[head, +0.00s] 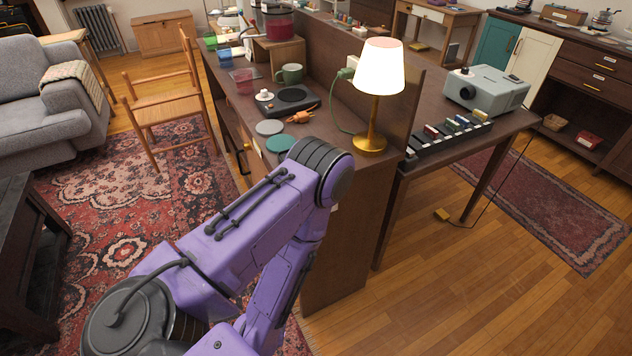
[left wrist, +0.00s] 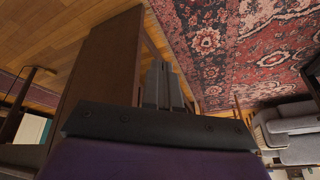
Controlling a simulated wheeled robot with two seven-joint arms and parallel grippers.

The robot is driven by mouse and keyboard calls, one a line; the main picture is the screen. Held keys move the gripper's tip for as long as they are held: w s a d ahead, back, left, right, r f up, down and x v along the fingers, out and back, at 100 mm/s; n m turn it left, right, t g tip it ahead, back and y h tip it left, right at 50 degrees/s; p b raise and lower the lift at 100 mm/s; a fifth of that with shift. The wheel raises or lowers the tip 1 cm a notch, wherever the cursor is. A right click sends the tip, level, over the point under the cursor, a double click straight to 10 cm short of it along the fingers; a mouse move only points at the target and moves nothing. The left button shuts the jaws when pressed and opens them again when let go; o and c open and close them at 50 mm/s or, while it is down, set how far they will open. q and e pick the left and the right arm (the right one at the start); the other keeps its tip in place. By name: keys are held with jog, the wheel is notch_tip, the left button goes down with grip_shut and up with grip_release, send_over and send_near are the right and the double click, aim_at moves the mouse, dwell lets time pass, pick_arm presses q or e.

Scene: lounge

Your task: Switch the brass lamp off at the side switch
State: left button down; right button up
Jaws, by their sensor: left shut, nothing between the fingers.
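The brass lamp (head: 369,143) stands upright on the near right end of the long dark wooden cabinet. Its white shade (head: 380,66) glows, so it is lit. I cannot make out a switch on the lamp. My left arm reaches up in front of the cabinet and bends, with its elbow just left of and nearer than the lamp base. My left gripper (left wrist: 163,82) shows in the left wrist view, fingers together and empty, beside the cabinet's dark side panel. The lamp is not in that view. My right gripper is not in view.
A green cord runs from the lamp to a plug (head: 347,70). Left of the lamp are coasters (head: 279,143), an orange item (head: 299,117), a hot plate (head: 290,97) and a green mug (head: 290,73). A projector (head: 487,90) stands on the table at right. A chair (head: 165,105) is left.

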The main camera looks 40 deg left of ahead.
pick_arm(q)
jog(key=w+d+r+t+y+b, duration=0.1)
jog(key=w+t+y+b, duration=0.15)
jog(key=w, duration=0.65)
jog(key=w+d+r+t+y+b, duration=0.1)
jog(key=w+r+t, duration=0.15)
jog(key=w, duration=0.65)
jog(key=w+d+r+n+g+y+b, duration=0.1)
jog(key=w+d+r+n+y, duration=0.2)
jog(key=r, duration=0.3)
jog(key=w+d+r+n+g+y+b, duration=0.1)
jog(key=w+d+r+n+y+b, duration=0.1)
jog(key=d+r+y, duration=0.3)
notch_tip(320, 180, up, 2)
jog(key=shift+w+d+r+n, duration=0.15)
jog(key=shift+w+d+n, duration=0.4)
jog(key=shift+w+n, duration=0.35)
jog(key=x, duration=1.4)
